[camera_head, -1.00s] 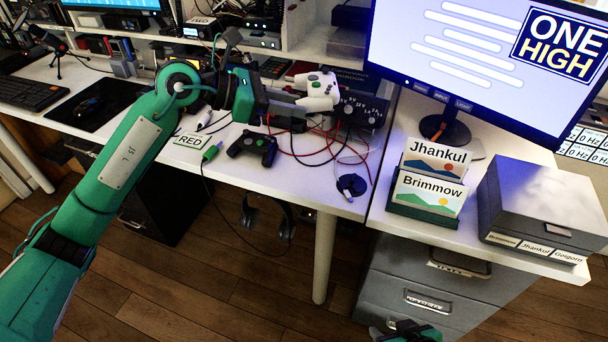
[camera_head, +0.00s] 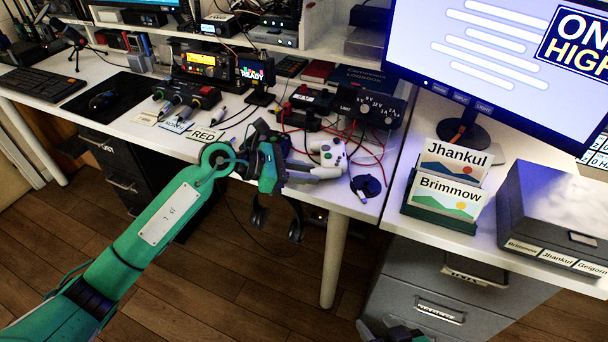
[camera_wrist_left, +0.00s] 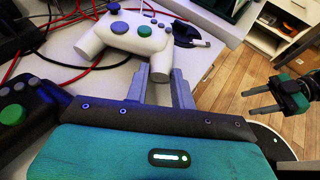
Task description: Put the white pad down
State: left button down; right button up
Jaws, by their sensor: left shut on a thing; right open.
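The white pad (camera_head: 328,153), a white game controller with coloured buttons, is low over the front edge of the desk (camera_head: 355,208); I cannot tell if it touches the top. My left gripper (camera_head: 312,174) is shut on one of its handles. In the left wrist view the pad (camera_wrist_left: 125,38) is ahead of the fingers, with a handle between them (camera_wrist_left: 159,80). My right gripper (camera_head: 393,333) is only partly in view at the bottom edge, away from the pad; it also shows at the right of the left wrist view (camera_wrist_left: 275,97), open and empty.
A dark pad (camera_wrist_left: 22,112) lies left of the gripper in the left wrist view. Red and black cables (camera_head: 365,145) and a dark round puck (camera_head: 366,187) are close to the white pad. Headphones (camera_head: 294,222) hang below the desk edge. Card holders (camera_head: 447,195) stand at right.

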pick_arm(q)
jog(key=shift+f, duration=0.2)
jog(key=c, duration=1.2)
grip_release()
jog(key=shift+f, duration=0.1)
jog(key=shift+o, duration=0.2)
